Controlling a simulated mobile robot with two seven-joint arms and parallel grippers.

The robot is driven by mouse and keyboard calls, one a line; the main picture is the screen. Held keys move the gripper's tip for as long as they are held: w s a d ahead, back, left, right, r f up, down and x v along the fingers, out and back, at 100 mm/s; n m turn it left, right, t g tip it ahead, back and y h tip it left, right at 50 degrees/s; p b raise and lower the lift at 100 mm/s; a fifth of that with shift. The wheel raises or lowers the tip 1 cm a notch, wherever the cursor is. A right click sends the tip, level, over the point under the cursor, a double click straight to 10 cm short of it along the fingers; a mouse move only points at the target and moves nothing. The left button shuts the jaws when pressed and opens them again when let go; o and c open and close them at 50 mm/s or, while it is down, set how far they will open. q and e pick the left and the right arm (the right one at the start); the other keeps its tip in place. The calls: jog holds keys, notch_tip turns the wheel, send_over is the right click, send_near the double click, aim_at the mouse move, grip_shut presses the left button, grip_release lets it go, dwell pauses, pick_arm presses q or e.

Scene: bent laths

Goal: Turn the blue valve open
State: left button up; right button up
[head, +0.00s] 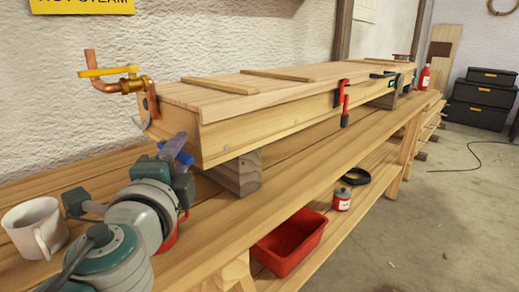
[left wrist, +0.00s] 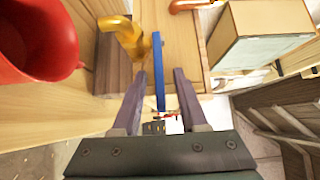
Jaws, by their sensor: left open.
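The blue valve lever (head: 184,157) shows in part at the near end of the long wooden box, mostly hidden behind my left gripper (head: 174,148). In the left wrist view the blue lever (left wrist: 161,75) is a long straight bar beside a brass-coloured fitting (left wrist: 128,38). The fingers of my left gripper (left wrist: 160,78) stand one on each side of the lever. The gripper is open, with gaps showing between lever and fingers. My right gripper is in neither view.
The wooden box (head: 235,100) rests on blocks (head: 240,172) on a bench. A copper pipe with a yellow lever (head: 105,71) rises at its near end. A white mug (head: 35,228) stands left of my arm. A red bin (head: 290,241) sits below. A red container (left wrist: 38,38) shows beside the gripper.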

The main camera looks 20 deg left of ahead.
pick_arm(q)
grip_shut()
dwell(1.4)
